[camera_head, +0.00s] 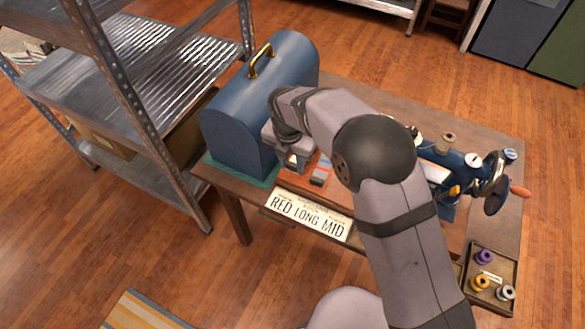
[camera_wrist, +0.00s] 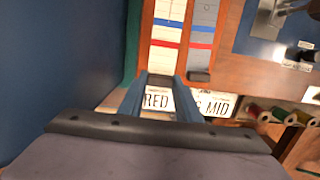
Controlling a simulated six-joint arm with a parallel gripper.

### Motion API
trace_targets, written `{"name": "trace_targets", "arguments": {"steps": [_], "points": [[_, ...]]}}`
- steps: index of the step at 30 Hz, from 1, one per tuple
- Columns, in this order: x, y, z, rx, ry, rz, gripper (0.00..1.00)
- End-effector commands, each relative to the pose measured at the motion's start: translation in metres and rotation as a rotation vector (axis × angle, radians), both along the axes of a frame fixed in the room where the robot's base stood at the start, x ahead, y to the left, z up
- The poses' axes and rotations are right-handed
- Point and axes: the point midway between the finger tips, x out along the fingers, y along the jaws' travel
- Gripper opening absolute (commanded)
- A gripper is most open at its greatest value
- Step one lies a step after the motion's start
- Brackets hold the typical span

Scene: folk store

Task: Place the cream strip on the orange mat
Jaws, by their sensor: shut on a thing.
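My gripper (camera_wrist: 160,95) points down between the blue chest and the lettered sign. Its fingers are closed around the dark near end of a pale cream strip (camera_wrist: 166,33) with a blue and a red band. In the wrist view the strip stretches away from the fingers over an orange-brown surface. In the head view my gripper (camera_head: 296,162) is at the orange mat (camera_head: 300,182), and my arm hides part of it. A grey strip (camera_wrist: 201,22) with similar bands lies beside the cream one, to its right. I cannot tell whether the cream strip touches the mat.
The blue domed chest (camera_head: 240,115) stands close left on a teal mat (camera_head: 240,173). The "RED LONG MID" sign (camera_head: 308,217) is at the table's front edge. A blue sewing machine (camera_head: 455,165) and a tray of spools (camera_head: 508,262) are right. Metal shelves (camera_head: 150,85) stand left.

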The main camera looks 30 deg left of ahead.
Motion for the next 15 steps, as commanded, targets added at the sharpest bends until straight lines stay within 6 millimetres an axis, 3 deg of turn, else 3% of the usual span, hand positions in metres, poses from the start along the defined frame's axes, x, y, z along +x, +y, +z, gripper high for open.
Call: {"name": "trace_targets", "arguments": {"steps": [9,15], "points": [[-0.001,-0.001,-0.033,-0.003,0.003,0.001,0.14],[0.0,0.0,-0.034,-0.001,0.001,0.0,0.14]]}}
